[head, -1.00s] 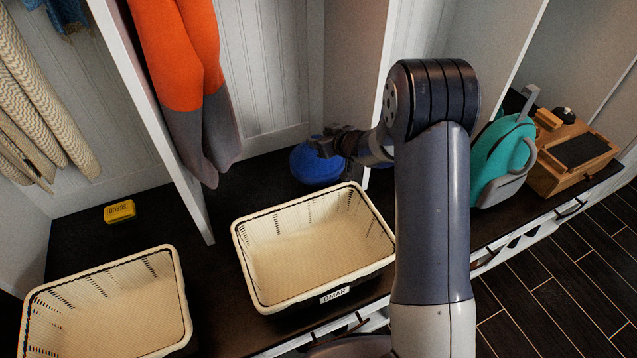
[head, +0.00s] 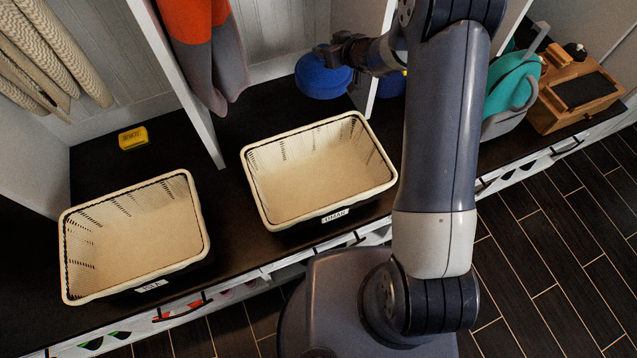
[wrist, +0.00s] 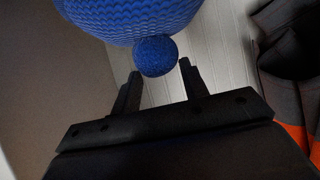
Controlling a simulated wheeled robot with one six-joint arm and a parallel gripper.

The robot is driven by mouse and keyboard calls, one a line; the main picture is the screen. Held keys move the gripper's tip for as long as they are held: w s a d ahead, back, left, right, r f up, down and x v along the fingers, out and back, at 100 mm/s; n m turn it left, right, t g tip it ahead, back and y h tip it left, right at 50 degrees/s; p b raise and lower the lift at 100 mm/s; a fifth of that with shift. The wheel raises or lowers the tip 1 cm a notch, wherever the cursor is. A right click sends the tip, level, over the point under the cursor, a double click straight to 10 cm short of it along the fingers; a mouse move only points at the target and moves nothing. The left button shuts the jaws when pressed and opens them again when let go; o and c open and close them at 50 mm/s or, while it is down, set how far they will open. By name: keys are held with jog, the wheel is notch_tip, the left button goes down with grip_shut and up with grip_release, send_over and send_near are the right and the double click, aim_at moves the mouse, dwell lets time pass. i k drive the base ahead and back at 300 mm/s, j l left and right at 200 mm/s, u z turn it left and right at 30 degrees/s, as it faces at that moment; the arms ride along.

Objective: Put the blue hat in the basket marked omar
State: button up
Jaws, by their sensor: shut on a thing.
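The blue hat (head: 322,80) is at the back of the middle cubby, beyond the basket marked OMAR. My gripper (head: 332,54) is at the hat's top. In the wrist view, the hat's round blue pom-pom (wrist: 155,57) sits between my fingertips (wrist: 160,74), with the knitted hat body (wrist: 125,15) past it. My gripper is shut on it. I cannot tell for sure whether the hat clears the bench. The cream basket marked OMAR (head: 257,199) stands at the front of the bench, and its inside looks empty.
Another cream basket (head: 66,252) stands to the left. White dividers (head: 182,85) flank the middle cubby. Orange-and-grey clothing (head: 212,70) hangs left of the hat. Another blue item (head: 391,85) is behind the right divider. A teal bag (head: 500,88) and wooden box (head: 577,95) stand right.

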aim_at(296, 193)
jog(key=k+l, duration=0.8)
